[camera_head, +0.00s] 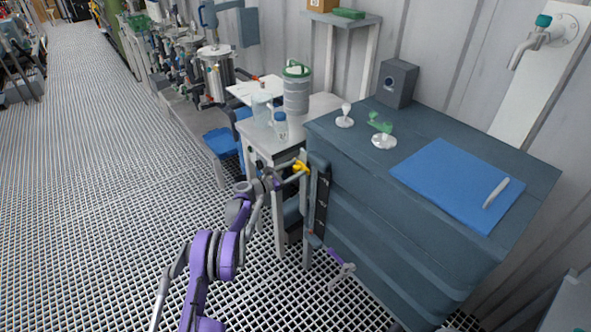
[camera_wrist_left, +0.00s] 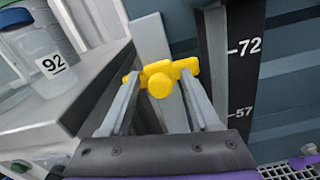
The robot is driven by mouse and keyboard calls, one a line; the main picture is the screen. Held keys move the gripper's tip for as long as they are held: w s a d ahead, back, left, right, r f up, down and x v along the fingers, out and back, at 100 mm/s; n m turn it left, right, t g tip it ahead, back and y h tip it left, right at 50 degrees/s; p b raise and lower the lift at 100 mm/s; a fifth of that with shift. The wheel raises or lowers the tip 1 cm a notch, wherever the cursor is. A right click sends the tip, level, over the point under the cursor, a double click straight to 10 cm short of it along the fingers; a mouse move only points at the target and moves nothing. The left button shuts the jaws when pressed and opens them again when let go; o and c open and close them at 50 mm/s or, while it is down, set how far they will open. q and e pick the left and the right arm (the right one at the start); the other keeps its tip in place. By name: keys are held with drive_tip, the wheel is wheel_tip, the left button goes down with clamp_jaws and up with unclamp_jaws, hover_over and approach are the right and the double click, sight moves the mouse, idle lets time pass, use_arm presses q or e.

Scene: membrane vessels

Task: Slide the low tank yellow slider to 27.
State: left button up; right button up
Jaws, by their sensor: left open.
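The yellow slider (camera_head: 300,167) sits high on the front left edge of the dark blue-grey low tank (camera_head: 400,235), beside a black scale strip (camera_head: 321,205). In the left wrist view the slider (camera_wrist_left: 160,78) has a round knob facing me and arms to both sides. My left gripper (camera_head: 291,176) is open, its two fingers (camera_wrist_left: 158,95) on either side of the knob; I cannot tell whether they touch it. White marks 72 and 57 show on the scale (camera_wrist_left: 232,75); the slider's exact reading cannot be told.
A small table (camera_head: 257,133) left of the tank holds a bottle (camera_head: 280,126) and a canister (camera_head: 296,90). A blue sheet (camera_head: 455,180) with a white pen lies on the tank top. Grated floor is clear at left.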

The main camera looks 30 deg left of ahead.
use_arm(q)
drive_tip(key=shift+c, duration=0.3)
clamp_jaws()
idle(1.1)
